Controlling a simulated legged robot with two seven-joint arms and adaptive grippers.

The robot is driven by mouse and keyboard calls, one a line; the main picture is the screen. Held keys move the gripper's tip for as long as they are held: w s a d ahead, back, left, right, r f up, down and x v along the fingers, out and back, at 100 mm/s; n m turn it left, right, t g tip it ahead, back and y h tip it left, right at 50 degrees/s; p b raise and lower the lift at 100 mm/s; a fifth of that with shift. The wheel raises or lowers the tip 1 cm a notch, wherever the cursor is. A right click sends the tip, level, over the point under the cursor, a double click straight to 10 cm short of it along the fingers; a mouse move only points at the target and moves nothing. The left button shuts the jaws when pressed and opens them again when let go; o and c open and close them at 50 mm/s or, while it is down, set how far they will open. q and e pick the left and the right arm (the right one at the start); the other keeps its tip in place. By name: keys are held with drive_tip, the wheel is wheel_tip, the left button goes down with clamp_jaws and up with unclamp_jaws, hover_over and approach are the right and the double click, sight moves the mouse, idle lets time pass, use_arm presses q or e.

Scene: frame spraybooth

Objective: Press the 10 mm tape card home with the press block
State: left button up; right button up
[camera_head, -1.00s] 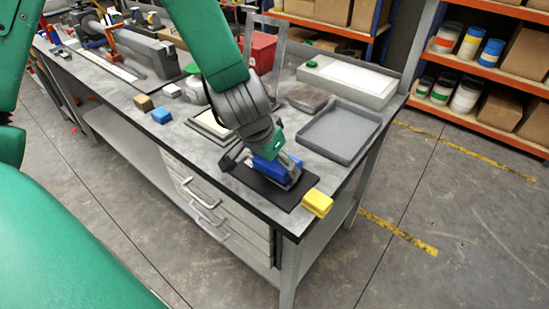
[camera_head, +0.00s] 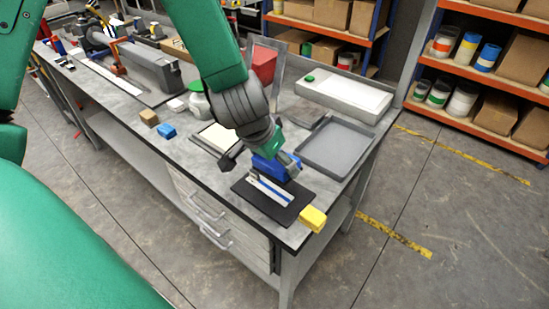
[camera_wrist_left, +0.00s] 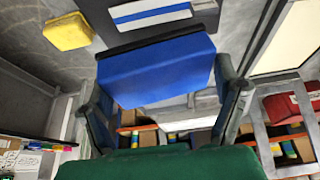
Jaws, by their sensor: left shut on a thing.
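My left gripper (camera_head: 268,160) is shut on a blue press block (camera_head: 281,168) with a dark underside. In the left wrist view the block (camera_wrist_left: 157,72) sits between the two fingers. The block is over the far edge of a black base (camera_head: 243,189); whether it touches is hard to tell. A white tape card (camera_head: 268,190) with a blue stripe lies on the base, in front of the block. The card also shows at the top of the left wrist view (camera_wrist_left: 150,14). My right gripper is not in view.
A yellow block (camera_head: 313,219) is at the base's right corner. A grey tray (camera_head: 337,147) lies to the right, a white-topped box (camera_head: 345,97) behind it. A framed pale panel (camera_head: 216,137), a small blue block (camera_head: 167,131) and a brown block (camera_head: 149,117) are to the left.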

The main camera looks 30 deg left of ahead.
sight(276, 191)
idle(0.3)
use_arm(q)
drive_tip(key=shift+s+d+f+y+b, duration=0.15)
drive_tip(key=shift+f+b, duration=0.15)
drive_tip(key=shift+f, duration=0.35)
drive_tip(key=shift+s+d+f+y+b, duration=0.1)
drive_tip(key=shift+f+y+b, duration=0.2)
drive_tip(key=shift+f, duration=0.35)
drive_tip(key=shift+s+d+f+y+b, duration=0.1)
drive_tip(key=shift+f+b, duration=0.25)
drive_tip(key=shift+f, duration=0.3)
drive_tip(key=shift+s+d+f+y+b, duration=0.15)
drive_tip(key=shift+f+y+b, duration=0.2)
drive_tip(key=shift+f, duration=0.75)
drive_tip(key=shift+f, duration=0.55)
drive_tip(key=shift+s+f, duration=0.15)
wheel_tip(276, 191, up, 7)
drive_tip(key=p, duration=0.7)
idle(0.4)
